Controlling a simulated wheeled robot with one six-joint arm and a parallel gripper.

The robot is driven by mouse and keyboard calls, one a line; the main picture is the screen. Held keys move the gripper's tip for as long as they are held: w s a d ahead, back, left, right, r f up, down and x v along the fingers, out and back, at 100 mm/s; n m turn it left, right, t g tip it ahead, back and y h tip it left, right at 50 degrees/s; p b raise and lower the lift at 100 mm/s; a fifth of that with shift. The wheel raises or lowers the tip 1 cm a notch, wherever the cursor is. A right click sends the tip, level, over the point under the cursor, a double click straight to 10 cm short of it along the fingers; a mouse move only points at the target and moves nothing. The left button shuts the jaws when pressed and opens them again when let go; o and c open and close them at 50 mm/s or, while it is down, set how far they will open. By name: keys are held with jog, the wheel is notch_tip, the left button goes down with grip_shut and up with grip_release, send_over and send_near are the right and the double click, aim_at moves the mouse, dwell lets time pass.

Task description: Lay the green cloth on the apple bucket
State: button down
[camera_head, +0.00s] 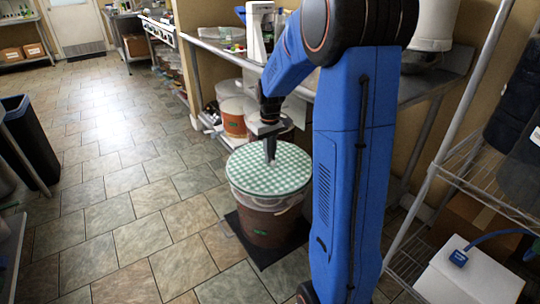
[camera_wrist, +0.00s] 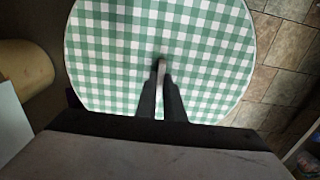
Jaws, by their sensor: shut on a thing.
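The green and white checked cloth (camera_head: 262,168) lies flat over the top of a bucket (camera_head: 268,222) on the floor, covering its mouth. The bucket has dark brownish contents and a small green label. My gripper (camera_head: 271,155) points down at the middle of the cloth. In the wrist view the cloth (camera_wrist: 110,50) is a round sheet filling the upper middle, and my gripper's fingers (camera_wrist: 161,75) are close together on a thin light piece at its centre. The bucket is hidden under the cloth there. The label is too small to read.
The bucket stands on a dark mat (camera_head: 240,238). Other buckets (camera_head: 234,118) stand behind it under a metal counter (camera_head: 408,90). A wire shelf (camera_head: 440,170) and a white box (camera_head: 470,275) are at the right. Tiled floor (camera_head: 130,190) is open at the left.

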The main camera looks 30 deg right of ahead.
jog(key=shift+f, duration=0.8)
dwell(1.9)
jog(key=c, duration=1.2)
grip_release()
jog(key=shift+r, duration=0.15)
jog(key=shift+r, duration=3.35)
